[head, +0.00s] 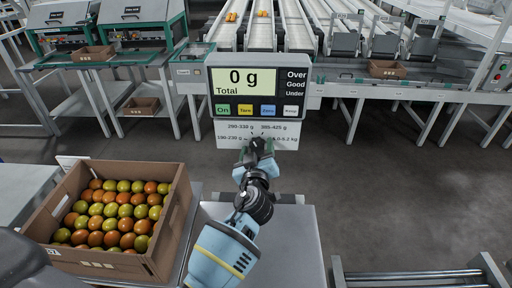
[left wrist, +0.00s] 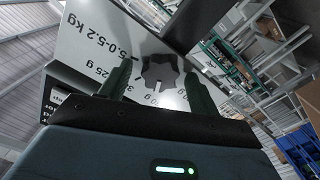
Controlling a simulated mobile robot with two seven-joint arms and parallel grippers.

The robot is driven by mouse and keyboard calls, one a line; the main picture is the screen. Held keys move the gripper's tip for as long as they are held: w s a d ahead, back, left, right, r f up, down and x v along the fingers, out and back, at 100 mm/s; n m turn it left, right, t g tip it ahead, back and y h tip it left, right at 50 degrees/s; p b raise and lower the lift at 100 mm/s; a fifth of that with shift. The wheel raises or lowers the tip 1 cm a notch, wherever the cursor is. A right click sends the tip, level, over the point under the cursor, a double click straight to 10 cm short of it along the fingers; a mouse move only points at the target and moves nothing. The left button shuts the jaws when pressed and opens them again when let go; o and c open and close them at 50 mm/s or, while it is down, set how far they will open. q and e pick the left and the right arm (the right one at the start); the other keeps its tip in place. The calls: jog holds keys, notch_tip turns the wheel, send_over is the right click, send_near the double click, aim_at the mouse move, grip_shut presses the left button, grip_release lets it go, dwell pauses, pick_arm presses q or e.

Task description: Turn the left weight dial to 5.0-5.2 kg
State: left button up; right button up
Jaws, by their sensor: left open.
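The left weight dial (left wrist: 160,72) is a dark grey, scalloped knob on a pale plate, seen in the left wrist view. Printed weight ranges ring it, "5.0-5.2 kg" among them. In the head view the plate (head: 228,142) hangs below the scale display, and my left gripper and arm hide most of the dial. My left gripper (head: 257,150) is open at the plate. In the left wrist view its two fingers stand on either side of the dial; I cannot tell whether they touch it. The dial's pointed setting is not clear. My right gripper is not in view.
The scale display (head: 250,82) reads "0 g", "Total". An open cardboard box (head: 172,222) of red and green tomatoes stands at the left. A grey metal surface (head: 292,245) lies below the plate. Conveyor lanes (head: 292,28) run behind.

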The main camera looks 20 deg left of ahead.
pick_arm(q)
jog(key=shift+c, duration=0.8)
jog(key=c, duration=0.8)
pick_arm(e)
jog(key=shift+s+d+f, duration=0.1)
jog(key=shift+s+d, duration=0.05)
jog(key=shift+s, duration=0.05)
